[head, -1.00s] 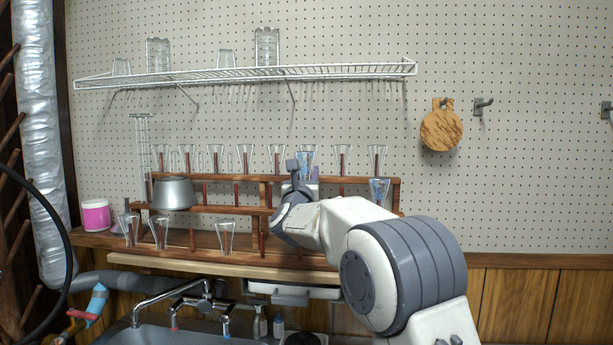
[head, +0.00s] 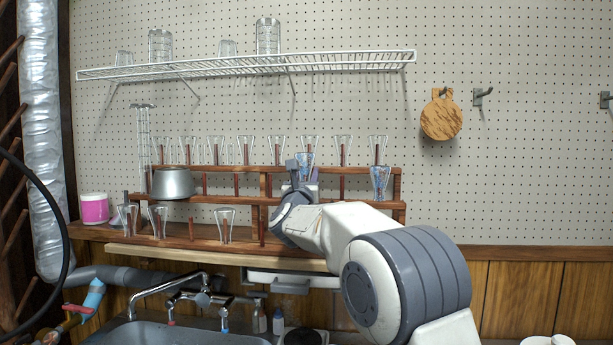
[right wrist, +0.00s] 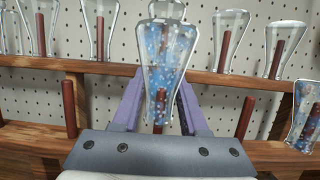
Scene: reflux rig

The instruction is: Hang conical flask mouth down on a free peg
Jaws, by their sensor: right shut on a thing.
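My right gripper (head: 302,172) is shut on a blue-speckled conical flask (head: 305,166), which also shows in the right wrist view (right wrist: 166,55). The flask is mouth down, wide base up, its narrow end between the purple fingers (right wrist: 157,105). It is at the middle row of the wooden rack (head: 225,199). A brown peg shows at its lower end in the wrist view; I cannot tell whether it is inside the mouth. Bare pegs stand to the left (right wrist: 69,108) and right (right wrist: 245,117) of it. My left gripper is not in view.
Clear flasks hang along the top row (head: 245,150) and the lowest row (head: 225,222). A second speckled flask (head: 380,180) hangs at the right of the middle row. A metal pot (head: 173,184) stands on the left. A wire shelf (head: 250,70) is above, a sink (head: 180,335) below.

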